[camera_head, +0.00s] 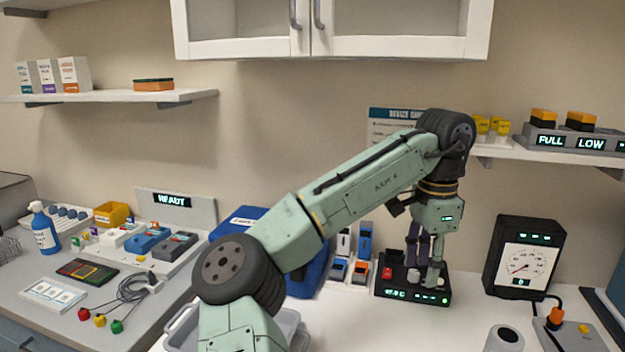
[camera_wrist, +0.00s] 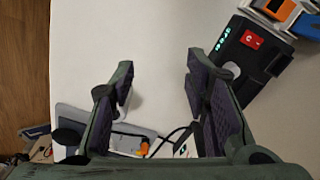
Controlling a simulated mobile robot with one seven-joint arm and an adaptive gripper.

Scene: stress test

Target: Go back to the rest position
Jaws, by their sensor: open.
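My gripper (camera_head: 425,262) points down at the end of my raised green arm, over or just in front of a black device (camera_head: 440,297) with a red button and a green display. In the wrist view my gripper (camera_wrist: 158,92) has its two dark-padded fingers spread apart with nothing between them. The black device (camera_wrist: 240,72) lies beside the right finger in that view, with its red button showing. A round light grey knob on it is partly hidden by the finger. I cannot tell from these frames whether the finger touches the device.
A black gauge box (camera_head: 524,257) stands to the right, wired to a grey box (camera_head: 572,337) with an orange plug. A grey cylinder (camera_head: 504,338) stands at the front. A blue case (camera_head: 305,275) is behind my arm. Shelves and a cabinet (camera_head: 400,25) hang above.

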